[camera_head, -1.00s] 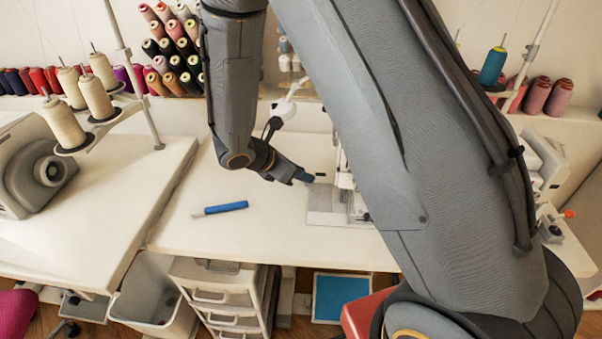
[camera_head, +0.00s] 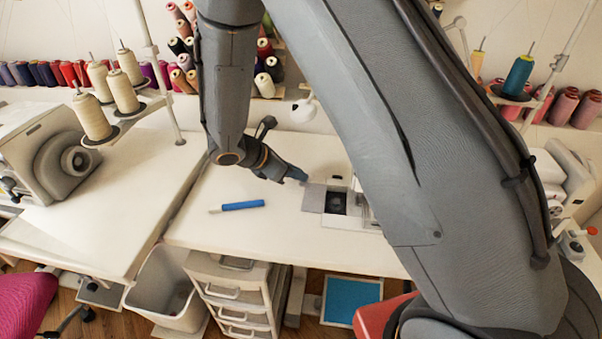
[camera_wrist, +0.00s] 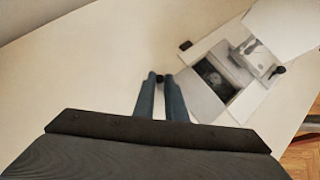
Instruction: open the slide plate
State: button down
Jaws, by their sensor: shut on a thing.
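The slide plate (camera_head: 313,198) is a flat grey plate at the sewing machine's bed on the white table. It lies left of a dark square opening (camera_head: 336,203), where inner parts show. The wrist view also shows the plate (camera_wrist: 198,98) and the opening (camera_wrist: 216,78). My gripper (camera_head: 303,177) is at the plate's far left corner. In the wrist view its blue-grey fingers (camera_wrist: 159,79) are shut on a small dark piece, apparently the plate's knob. The exact grip is too small to see clearly. My arm hides much of the sewing machine in the head view.
A blue-handled tool (camera_head: 242,205) lies on the white table (camera_head: 215,225) to the left, with bare tabletop around it. Thread cones (camera_head: 92,116) stand on a holder at the left. A drawer unit (camera_head: 232,290) and a bin (camera_head: 165,292) are below the table.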

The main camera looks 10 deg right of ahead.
jog(key=c, duration=1.8)
grip_release()
jog(key=shift+b+v, duration=0.4)
jog(key=shift+v, duration=3.45)
